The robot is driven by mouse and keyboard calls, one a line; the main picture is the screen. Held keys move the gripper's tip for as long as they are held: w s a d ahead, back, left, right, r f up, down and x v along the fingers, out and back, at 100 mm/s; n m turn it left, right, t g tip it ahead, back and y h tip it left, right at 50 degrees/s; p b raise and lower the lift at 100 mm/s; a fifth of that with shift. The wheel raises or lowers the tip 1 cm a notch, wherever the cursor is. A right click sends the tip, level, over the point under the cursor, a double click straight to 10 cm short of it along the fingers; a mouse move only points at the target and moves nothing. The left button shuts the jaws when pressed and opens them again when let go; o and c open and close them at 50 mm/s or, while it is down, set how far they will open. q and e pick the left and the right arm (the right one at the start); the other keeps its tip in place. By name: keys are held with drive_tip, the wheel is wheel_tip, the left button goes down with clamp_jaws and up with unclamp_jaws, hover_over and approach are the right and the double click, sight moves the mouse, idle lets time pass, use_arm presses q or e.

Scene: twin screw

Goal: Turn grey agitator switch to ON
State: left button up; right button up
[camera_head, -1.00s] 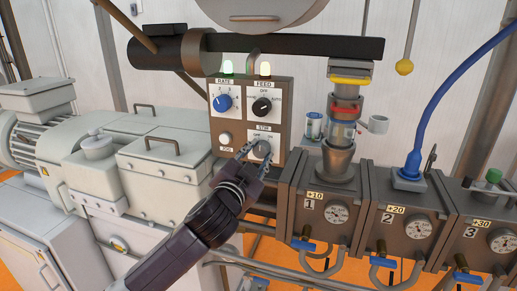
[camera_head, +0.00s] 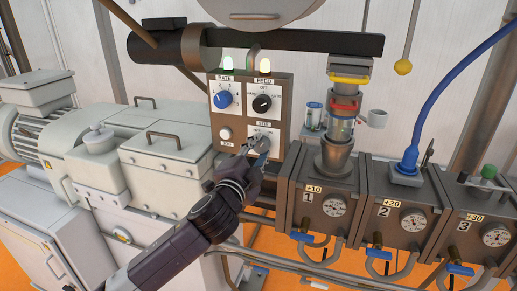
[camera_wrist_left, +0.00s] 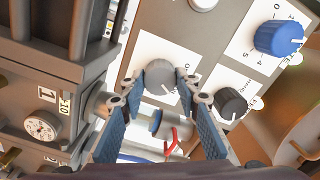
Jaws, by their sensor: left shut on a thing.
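The grey agitator switch (camera_head: 262,143) is a round knob on the white STIR plate at the lower right of the brown control panel (camera_head: 283,118). It also shows in the left wrist view (camera_wrist_left: 160,76), with a pale pointer mark at its lower right edge. My left gripper (camera_head: 256,146) reaches the knob from below and is shut on it. In the left wrist view its two blue-padded fingers (camera_wrist_left: 157,98) stand either side of the knob. In the head view the fingers partly hide the knob and its labels. My right gripper is not in view.
Above the switch are a blue RATE knob (camera_head: 223,99) and a black FEED knob (camera_head: 262,104); a pale JOG button (camera_head: 225,133) is to its left. Grey feeder blocks with gauges (camera_head: 334,205) stand close on the right. A beige gearbox housing (camera_head: 165,160) is on the left.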

use_arm(q)
drive_tip(key=o, duration=1.2)
drive_tip(key=shift+c, duration=0.2)
drive_tip(key=shift+s, duration=0.1)
drive_tip(key=v, duration=1.2)
